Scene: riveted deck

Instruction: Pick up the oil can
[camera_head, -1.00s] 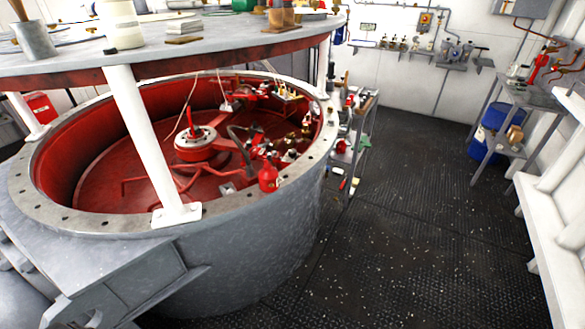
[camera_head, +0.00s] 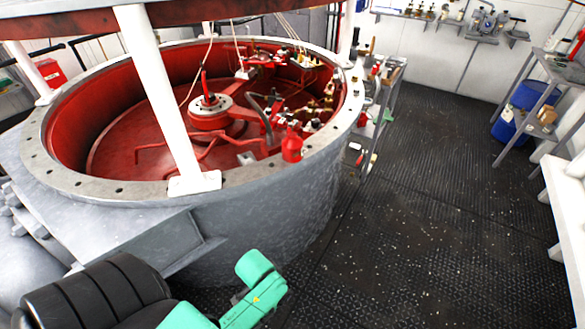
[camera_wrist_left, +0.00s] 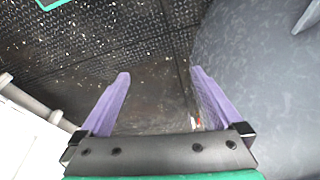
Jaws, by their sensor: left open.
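A small red can (camera_head: 291,146), which looks like the oil can, stands upright at the right inner side of the red-lined round tub (camera_head: 75,183), close to the rim in the head view. My left gripper (camera_wrist_left: 160,76) shows in the left wrist view with its two purple fingers spread wide and only dark floor between them. It is empty and apart from the can, which I cannot make out in the wrist view. In the head view my green and black left arm is at the bottom, low outside the tub; its fingers are not visible there. My right gripper is not in view.
A white post (camera_head: 160,95) stands on the tub's rim and holds up a round top. Pipes and fittings crowd the tub around the can. A grey shelf cart (camera_head: 375,120) stands just right of the tub. The dark floor (camera_head: 430,210) to the right is clear.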

